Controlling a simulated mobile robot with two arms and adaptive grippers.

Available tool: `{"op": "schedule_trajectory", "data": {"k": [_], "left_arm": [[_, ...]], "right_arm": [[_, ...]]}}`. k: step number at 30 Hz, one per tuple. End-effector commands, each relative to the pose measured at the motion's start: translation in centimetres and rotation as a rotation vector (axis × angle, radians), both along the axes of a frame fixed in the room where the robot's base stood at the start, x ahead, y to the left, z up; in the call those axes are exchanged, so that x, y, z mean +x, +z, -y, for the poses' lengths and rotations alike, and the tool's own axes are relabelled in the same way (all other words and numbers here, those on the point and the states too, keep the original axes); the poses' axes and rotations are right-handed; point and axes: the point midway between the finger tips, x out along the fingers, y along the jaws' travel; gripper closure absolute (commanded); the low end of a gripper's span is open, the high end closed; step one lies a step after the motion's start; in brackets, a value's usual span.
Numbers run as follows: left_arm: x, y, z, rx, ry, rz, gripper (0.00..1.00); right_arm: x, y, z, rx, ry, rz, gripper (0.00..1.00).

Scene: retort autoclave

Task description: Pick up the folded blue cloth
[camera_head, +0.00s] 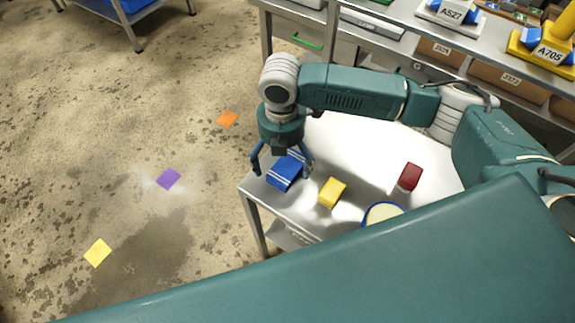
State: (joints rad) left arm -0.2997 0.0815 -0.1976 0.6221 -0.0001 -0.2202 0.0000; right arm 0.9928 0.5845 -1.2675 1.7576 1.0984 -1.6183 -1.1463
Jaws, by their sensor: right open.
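The folded blue cloth (286,171) has white stripes and lies on the white table (345,135) near its left corner. My right gripper (282,168) points down over the cloth. It is open, with one finger to the left of the cloth and the other at its right edge. I cannot tell whether the fingers touch it. The gripper's body hides the cloth's back part. My left gripper is not in view.
A yellow block (332,192), a dark red block (410,176) and a round pale container (382,212) are on the same table. A grey bench (400,42) with labelled items stands behind. Coloured squares lie on the open floor at left.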

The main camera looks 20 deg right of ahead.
Motion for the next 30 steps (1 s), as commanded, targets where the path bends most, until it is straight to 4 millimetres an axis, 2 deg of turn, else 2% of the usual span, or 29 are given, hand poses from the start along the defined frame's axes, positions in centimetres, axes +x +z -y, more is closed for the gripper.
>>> {"op": "schedule_trajectory", "data": {"k": [4, 11, 15, 18, 30], "left_arm": [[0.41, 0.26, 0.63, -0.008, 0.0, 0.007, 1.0], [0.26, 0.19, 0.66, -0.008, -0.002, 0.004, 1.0], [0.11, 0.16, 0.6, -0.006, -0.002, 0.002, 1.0], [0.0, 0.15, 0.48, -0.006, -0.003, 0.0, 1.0], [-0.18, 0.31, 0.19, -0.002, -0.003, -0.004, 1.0]], "right_arm": [[-0.03, -1.22, 0.04, 0.0, 0.0, 0.0, 0.06], [-0.01, -1.36, 0.06, -0.001, 0.0, 0.001, 0.06], [-0.01, -1.34, 0.06, -0.001, 0.0, 0.001, 0.34], [-0.02, -1.34, 0.06, -0.001, 0.0, 0.001, 0.51], [-0.01, -1.15, 0.07, -0.001, 0.0, 0.001, 0.52]]}}
